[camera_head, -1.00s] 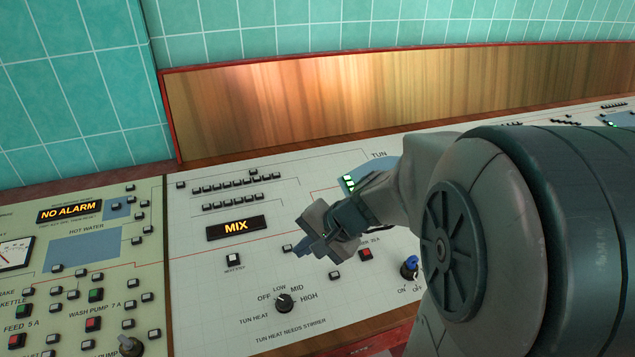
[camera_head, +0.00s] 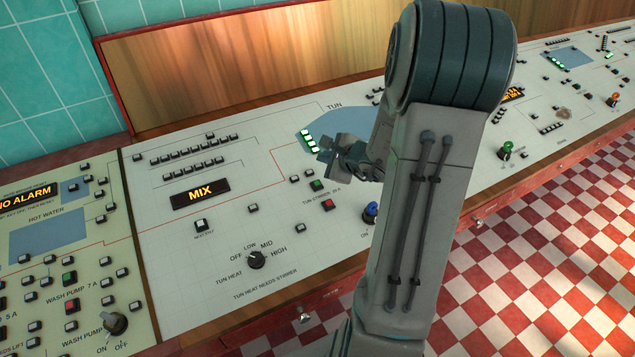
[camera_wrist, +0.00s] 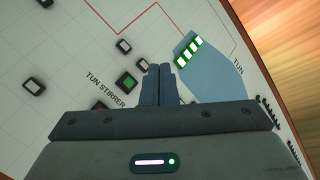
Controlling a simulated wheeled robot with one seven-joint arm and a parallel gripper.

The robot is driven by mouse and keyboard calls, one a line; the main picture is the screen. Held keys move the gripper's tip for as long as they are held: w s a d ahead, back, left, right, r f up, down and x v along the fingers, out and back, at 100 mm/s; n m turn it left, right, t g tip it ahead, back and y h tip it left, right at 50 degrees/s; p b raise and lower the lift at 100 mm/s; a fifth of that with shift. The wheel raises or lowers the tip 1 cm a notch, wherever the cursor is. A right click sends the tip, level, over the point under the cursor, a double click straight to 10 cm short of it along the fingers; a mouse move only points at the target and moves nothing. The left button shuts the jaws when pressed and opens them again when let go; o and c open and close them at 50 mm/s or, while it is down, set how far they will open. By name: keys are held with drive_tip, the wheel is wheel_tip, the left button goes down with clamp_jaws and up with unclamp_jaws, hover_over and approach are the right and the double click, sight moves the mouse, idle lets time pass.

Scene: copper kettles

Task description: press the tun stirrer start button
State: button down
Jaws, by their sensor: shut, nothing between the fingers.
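The tun stirrer start button is a green square button in a dark frame (camera_head: 318,186), beside the "TUN STIRRER" lettering on the light console. A red button (camera_head: 328,204) sits just in front of it. In the wrist view the green button (camera_wrist: 127,81) lies left of my fingertips, clear of them. My gripper (camera_head: 328,155) is shut and empty, over the panel near the blue tun shape, behind and slightly right of the green button. In the wrist view my closed fingers (camera_wrist: 158,70) point toward the panel. Their height above it is hard to tell.
A row of lit green indicators (camera_head: 309,141) is close to the gripper. Small dark-framed buttons (camera_head: 253,208), a tun heat knob (camera_head: 257,260) and a blue knob (camera_head: 371,212) stand nearby. The "MIX" display (camera_head: 200,194) is lit. A wooden backboard (camera_head: 240,65) rises behind.

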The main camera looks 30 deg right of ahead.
sight(317, 184)
drive_tip(key=shift+f, duration=0.1)
drive_tip(key=f+b, duration=0.2)
drive_tip(key=w+f+b, duration=0.1)
drive_tip(key=f, duration=0.2)
drive_tip(key=f+b, duration=0.2)
drive_tip(key=shift+w+f+b, duration=0.25)
drive_tip(key=shift+b, duration=0.1)
drive_tip(key=shift+w+f+b, duration=0.15)
drive_tip(key=shift+f+b, duration=0.3)
drive_tip(key=shift+b, duration=0.2)
drive_tip(key=shift+f, duration=0.1)
idle(1.3)
drive_tip(key=shift+f+b, duration=0.35)
drive_tip(key=shift+b, duration=0.4)
drive_tip(key=shift+w+f+b, duration=0.15)
drive_tip(key=shift+f+b, duration=0.15)
drive_tip(key=shift+b, duration=0.25)
drive_tip(key=shift+r, duration=0.1)
idle(0.6)
drive_tip(key=shift+s+r+p, duration=0.2)
drive_tip(key=shift+r+p, duration=0.1)
drive_tip(key=shift+r, duration=0.35)
drive_tip(key=shift+r, duration=0.15)
